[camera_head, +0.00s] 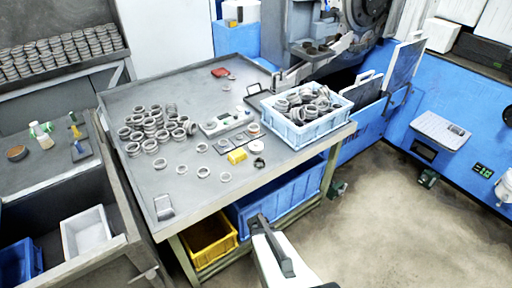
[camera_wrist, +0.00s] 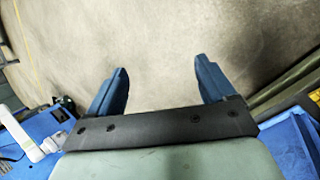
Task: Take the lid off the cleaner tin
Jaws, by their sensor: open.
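No tin is clearly identifiable as the cleaner tin. A small round brownish tin-like item (camera_head: 17,153) sits on the grey side bench at the left of the head view, too small to tell whether it has a lid. My gripper (camera_wrist: 162,76) is open and empty in the wrist view, its two blue fingers spread over bare floor. In the head view my gripper (camera_head: 268,232) is in front of the table's front edge, far from the side bench and touching nothing.
Yellow (camera_head: 208,240) and blue bins sit under the table.

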